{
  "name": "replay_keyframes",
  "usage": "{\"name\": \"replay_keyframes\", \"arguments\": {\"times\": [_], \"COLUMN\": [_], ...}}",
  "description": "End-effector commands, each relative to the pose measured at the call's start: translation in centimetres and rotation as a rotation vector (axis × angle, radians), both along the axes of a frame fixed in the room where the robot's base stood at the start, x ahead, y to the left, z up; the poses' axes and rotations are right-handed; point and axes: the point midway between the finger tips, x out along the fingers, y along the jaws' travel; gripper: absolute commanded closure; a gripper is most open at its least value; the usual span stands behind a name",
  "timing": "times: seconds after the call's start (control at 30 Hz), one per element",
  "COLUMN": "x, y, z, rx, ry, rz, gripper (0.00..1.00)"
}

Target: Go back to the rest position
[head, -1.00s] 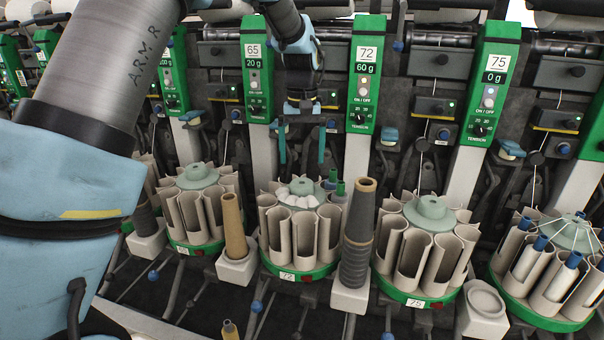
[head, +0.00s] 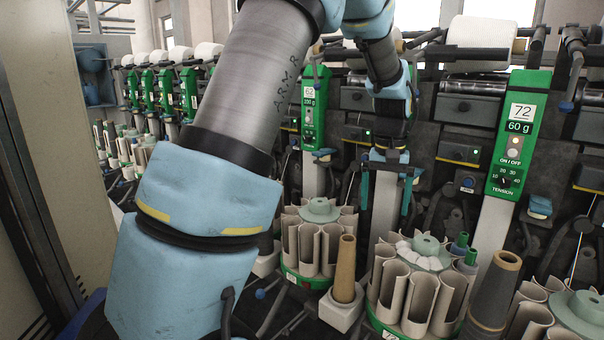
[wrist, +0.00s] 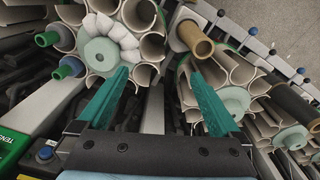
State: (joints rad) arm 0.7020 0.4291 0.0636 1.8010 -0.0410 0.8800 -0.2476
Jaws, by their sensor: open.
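My gripper (head: 385,198) hangs in front of the winder, fingers down, above the round cup magazines. In the wrist view its two teal fingers (wrist: 158,75) stand wide apart with nothing between them. Below it are a magazine with white pieces in its middle (head: 403,246), which also shows in the wrist view (wrist: 130,38), and a second magazine with empty-looking cups (head: 318,212). A tan cone tube (head: 346,268) stands on a pale block beside them. The fingers look clear of the magazines, but the exact height is hard to tell.
Green tension panels marked 72 (head: 518,125) and 62 (head: 314,105) stand along the machine. A dark cone tube (head: 492,290) is at the lower right. A pale cabinet (head: 45,150) rises on the left, with an aisle between it and the winder.

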Motion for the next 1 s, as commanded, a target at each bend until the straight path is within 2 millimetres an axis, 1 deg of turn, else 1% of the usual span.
{"name": "replay_keyframes", "arguments": {"times": [0.03, 0.07, 0.1, 0.13, 0.17, 0.2, 0.27, 0.3, 0.4, 0.5, 0.6, 1.0], "x": [0.1, 0.0, -0.4, -0.8, -1.4, -2.3, -4.0, -5.2, -7.9, -9.9, -10.8, -11.0], "y": [4.2, 6.4, 9.3, 11.4, 13.5, 16.1, 19.6, 21.6, 25.2, 27.2, 28.1, 28.1], "z": [-0.1, -0.3, -0.6, -0.8, -1.1, -1.4, -1.9, -2.3, -3.1, -3.7, -3.9, -4.0], "rx": [-0.006, -0.010, -0.015, -0.018, -0.020, -0.022, -0.023, -0.023, -0.021, -0.017, -0.016, -0.016], "ry": [-0.006, -0.012, -0.022, -0.030, -0.038, -0.047, -0.063, -0.073, -0.091, -0.103, -0.110, -0.109], "rz": [0.045, 0.064, 0.089, 0.107, 0.126, 0.151, 0.183, 0.201, 0.240, 0.263, 0.272, 0.272], "gripper": [0.00, 0.00, 0.00, 0.00, 0.00, 0.00, 0.00, 0.00, 0.00, 0.00, 0.00, 0.00]}}
